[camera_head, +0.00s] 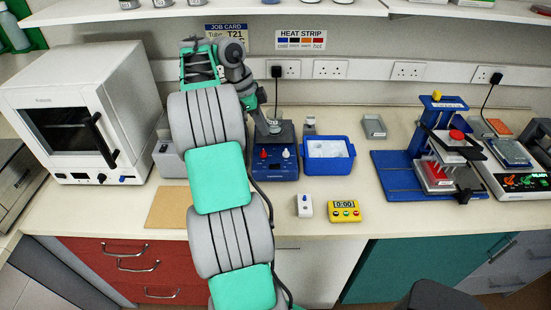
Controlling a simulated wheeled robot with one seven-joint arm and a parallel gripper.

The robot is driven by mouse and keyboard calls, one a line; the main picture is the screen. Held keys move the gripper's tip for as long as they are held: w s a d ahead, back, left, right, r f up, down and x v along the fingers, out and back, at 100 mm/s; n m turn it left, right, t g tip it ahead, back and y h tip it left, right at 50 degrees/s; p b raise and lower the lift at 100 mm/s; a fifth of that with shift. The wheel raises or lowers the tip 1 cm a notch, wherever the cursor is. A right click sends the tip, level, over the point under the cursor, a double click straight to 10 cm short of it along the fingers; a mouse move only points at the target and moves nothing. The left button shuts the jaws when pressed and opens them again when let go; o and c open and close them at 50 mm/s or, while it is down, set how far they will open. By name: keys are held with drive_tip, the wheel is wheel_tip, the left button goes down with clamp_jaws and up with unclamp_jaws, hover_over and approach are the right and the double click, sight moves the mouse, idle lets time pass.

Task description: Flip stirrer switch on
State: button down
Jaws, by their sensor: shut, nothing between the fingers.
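A blue bench unit that looks like the stirrer (276,171) stands mid-bench, with a red knob (263,153) and a whitish knob (286,154) on its front. A clear vessel seems to stand at its top, partly hidden. I cannot make out the switch or its position. My gripper (270,131) is shut and empty, pointing down over the back left part of this unit. Whether it touches anything is too small to tell. My arm hides the bench left of the unit.
A blue tub (329,166) stands close right of the unit. A small white box (304,206) and a yellow timer (345,208) lie in front. A white oven (82,112) stands left, a blue press (437,150) right. A shelf (300,9) overhangs the back.

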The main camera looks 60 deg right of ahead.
sight(279, 165)
drive_tip(key=b+x, duration=0.1)
drive_tip(key=x, duration=0.3)
drive_tip(key=b+x, duration=0.2)
drive_tip(key=x, duration=0.3)
drive_tip(key=b+x, duration=0.1)
drive_tip(key=x, duration=0.4)
drive_tip(key=shift+w+a+f, duration=0.15)
drive_tip(key=shift+w+a, duration=0.1)
drive_tip(key=shift+w, duration=0.15)
drive_tip(key=shift+b, duration=0.35)
